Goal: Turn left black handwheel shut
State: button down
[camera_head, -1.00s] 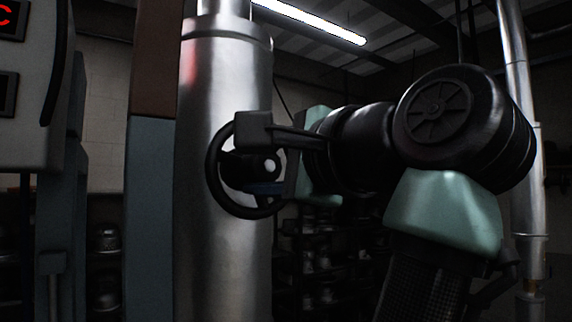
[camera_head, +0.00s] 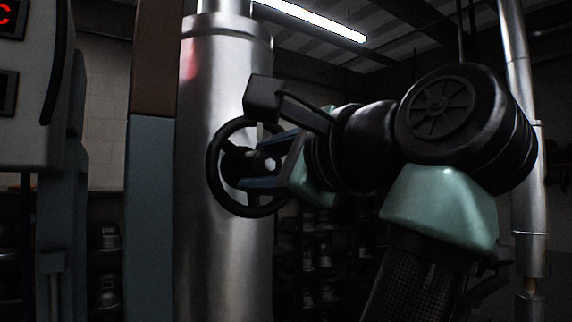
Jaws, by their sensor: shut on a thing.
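The black handwheel (camera_head: 214,172) is on the side of a large silver metal cylinder, left of the picture's middle. It has a round rim and a pale bolt at its hub. My gripper (camera_head: 257,171) reaches in from the right and is shut on the handwheel, its fingers across the hub area. A dark block on my gripper stands above the wheel's top rim. My wrist and fingers hide part of the wheel's right side. The exact finger contact is too dark to tell.
The silver cylinder (camera_head: 225,80) stands upright behind the wheel. A blue and brown post (camera_head: 150,200) and a grey control cabinet (camera_head: 35,130) stand at the left. A thin silver pipe (camera_head: 528,200) rises at the right. Dark shelves (camera_head: 315,265) with hat blocks are behind.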

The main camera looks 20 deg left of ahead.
jog(key=c, duration=0.6)
grip_release()
jog(key=shift+b+v, duration=3.55)
jog(key=shift+v, duration=2.95)
